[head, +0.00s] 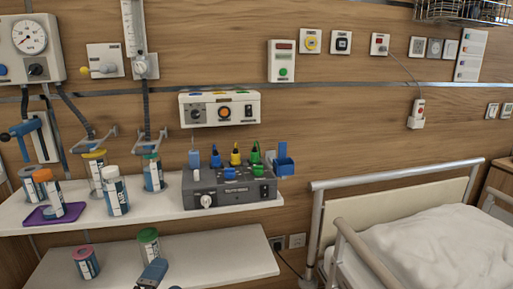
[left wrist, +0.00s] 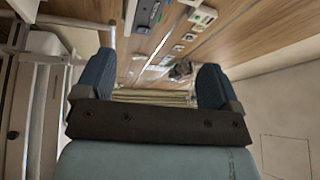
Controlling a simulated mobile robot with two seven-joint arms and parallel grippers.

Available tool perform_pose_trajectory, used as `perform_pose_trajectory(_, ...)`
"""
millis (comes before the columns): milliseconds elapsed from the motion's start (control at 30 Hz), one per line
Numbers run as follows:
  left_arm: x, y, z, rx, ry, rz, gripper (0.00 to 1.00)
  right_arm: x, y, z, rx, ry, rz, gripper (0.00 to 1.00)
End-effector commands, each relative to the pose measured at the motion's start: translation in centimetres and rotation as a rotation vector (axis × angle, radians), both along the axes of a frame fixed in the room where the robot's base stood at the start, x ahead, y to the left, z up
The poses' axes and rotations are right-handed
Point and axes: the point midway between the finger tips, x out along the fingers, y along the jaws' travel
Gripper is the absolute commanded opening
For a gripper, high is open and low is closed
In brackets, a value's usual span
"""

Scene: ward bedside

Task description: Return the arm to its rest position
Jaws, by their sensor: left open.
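My left gripper (left wrist: 154,76) shows in the left wrist view with its two blue fingers wide apart and nothing between them. In the head view a small blue and dark part, which looks like part of my gripper (head: 152,273), shows at the bottom edge, in front of the lower shelf. The rest of that arm is out of the picture. My right gripper is not seen.
The upper shelf (head: 150,211) holds several labelled jars, a purple tray (head: 54,214) and a grey device (head: 229,190). The lower shelf (head: 215,258) holds a pink-lidded jar (head: 86,262) and a green-lidded jar (head: 149,244). A railed bed (head: 430,245) stands at right.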

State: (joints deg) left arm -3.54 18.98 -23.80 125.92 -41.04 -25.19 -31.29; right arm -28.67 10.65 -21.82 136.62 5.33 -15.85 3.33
Motion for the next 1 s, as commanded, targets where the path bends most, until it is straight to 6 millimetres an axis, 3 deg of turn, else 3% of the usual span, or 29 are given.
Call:
perform_pose_trajectory(33,-2.5,-1.5,-1.8,-0.207,0.085,-0.089,0.88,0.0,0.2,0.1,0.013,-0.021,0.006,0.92)
perform_pose_trajectory(133,-6.3,-3.7,-2.9,-0.575,0.225,-0.226,0.88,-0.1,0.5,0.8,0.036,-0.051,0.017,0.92)
perform_pose_trajectory(300,-11.1,-5.7,-3.0,-1.082,0.404,-0.376,0.88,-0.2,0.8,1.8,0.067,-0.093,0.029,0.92)
perform_pose_trajectory(500,-15.5,-6.5,-2.1,-1.599,0.561,-0.489,0.88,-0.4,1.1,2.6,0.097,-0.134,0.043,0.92)
perform_pose_trajectory(567,-14.9,-6.4,-0.6,-1.561,0.565,-0.459,0.88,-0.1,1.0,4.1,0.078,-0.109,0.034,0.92)
perform_pose_trajectory(1000,-13.9,-4.8,2.0,-1.481,0.670,-0.233,0.88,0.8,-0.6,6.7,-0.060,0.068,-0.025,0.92)
